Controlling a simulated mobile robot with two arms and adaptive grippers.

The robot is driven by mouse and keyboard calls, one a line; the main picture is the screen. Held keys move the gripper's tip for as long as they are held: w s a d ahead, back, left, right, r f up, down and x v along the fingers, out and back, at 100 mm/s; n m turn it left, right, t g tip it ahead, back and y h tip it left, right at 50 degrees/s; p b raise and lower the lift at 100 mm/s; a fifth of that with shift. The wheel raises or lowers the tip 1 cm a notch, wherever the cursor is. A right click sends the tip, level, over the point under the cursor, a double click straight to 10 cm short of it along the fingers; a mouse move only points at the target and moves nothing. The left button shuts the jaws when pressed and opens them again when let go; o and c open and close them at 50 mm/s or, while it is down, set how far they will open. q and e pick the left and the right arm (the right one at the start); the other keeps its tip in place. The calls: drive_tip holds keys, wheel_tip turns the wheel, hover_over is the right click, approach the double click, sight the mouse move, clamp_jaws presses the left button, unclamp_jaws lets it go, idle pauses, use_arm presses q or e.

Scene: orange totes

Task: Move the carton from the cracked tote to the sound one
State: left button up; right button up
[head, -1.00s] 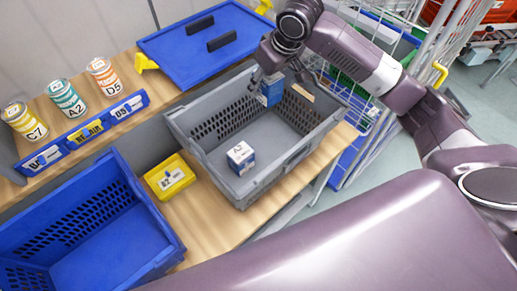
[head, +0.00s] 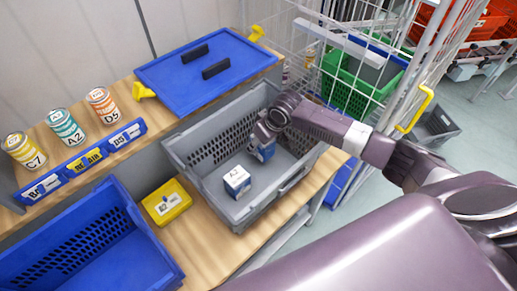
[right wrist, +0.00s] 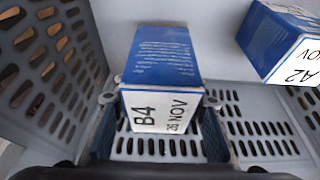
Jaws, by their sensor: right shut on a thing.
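My right gripper (right wrist: 160,125) is shut on a blue and white carton marked B4 (right wrist: 165,75); its fingers lie along both sides. In the head view this carton (head: 265,152) is inside the grey tote (head: 238,214), low between its walls. I cannot tell whether it touches the floor. A second blue and white carton, marked A2 (head: 237,181), stands in the grey tote nearer the front; it also shows in the right wrist view (right wrist: 284,40). A blue tote (head: 150,243) at the lower left looks empty. No crack is clear in either tote. My left gripper is not in view.
A yellow box (head: 167,202) sits between the totes. A blue lid (head: 190,75) with two black handles lies behind the grey tote. Cans (head: 65,128) and a blue label strip (head: 90,160) stand at the back left. A wire cage (head: 340,60) is on the right.

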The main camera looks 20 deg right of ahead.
sight(258, 150)
drive_tip(key=shift+f, duration=1.85)
drive_tip(key=shift+f, duration=0.15)
drive_tip(key=o, duration=1.4)
drive_tip(key=shift+s, duration=0.1)
drive_tip(key=shift+s+r, duration=0.1)
drive_tip(key=shift+r, duration=0.45)
drive_tip(key=v, duration=1.1)
drive_tip(key=shift+d+r, duration=0.1)
drive_tip(key=shift+r, duration=0.05)
